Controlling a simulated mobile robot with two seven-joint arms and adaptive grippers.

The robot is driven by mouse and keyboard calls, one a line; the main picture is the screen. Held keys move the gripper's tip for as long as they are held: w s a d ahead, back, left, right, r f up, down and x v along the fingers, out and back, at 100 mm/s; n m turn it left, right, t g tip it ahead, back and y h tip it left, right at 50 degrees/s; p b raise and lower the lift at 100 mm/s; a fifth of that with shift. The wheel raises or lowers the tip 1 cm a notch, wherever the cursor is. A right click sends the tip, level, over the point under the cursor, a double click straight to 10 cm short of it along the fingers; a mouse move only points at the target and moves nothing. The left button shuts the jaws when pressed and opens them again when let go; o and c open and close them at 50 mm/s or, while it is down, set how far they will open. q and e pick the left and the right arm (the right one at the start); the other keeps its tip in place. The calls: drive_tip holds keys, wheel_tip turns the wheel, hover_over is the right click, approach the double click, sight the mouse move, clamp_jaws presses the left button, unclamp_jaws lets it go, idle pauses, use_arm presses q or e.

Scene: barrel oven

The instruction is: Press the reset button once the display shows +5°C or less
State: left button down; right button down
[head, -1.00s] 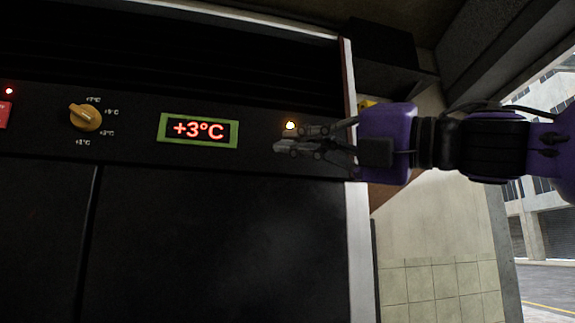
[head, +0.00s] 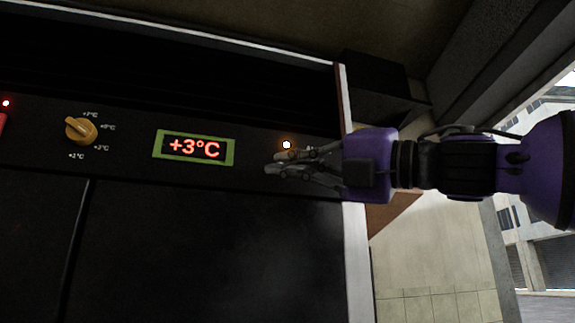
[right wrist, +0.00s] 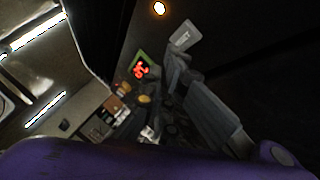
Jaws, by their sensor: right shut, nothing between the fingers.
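The display (head: 193,148), in a green frame on the black front panel, reads +3°C in red. It also shows, tilted, in the right wrist view (right wrist: 142,68). My right gripper (head: 271,163) is shut and empty, pointing left across the panel just right of the display. A small glowing round light (head: 286,145) shows right above its fingers; I cannot tell whether this is the reset button or a lamp. It shows at the top of the right wrist view (right wrist: 159,8). Whatever lies behind the fingers is hidden. My left gripper is not in view.
A yellow knob (head: 80,130) with temperature marks sits left of the display. A red lamp (head: 6,103) and part of a red piece (head: 2,123) show at the left edge. The cabinet's pale right edge (head: 356,240) stands under my right arm.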

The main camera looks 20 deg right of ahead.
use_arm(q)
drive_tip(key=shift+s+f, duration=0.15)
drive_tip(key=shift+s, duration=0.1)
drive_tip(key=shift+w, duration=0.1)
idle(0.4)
use_arm(e)
drive_tip(key=shift+w, duration=0.1)
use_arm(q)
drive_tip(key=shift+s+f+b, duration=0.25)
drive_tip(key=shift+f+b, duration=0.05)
use_arm(e)
drive_tip(key=shift+w, duration=0.4)
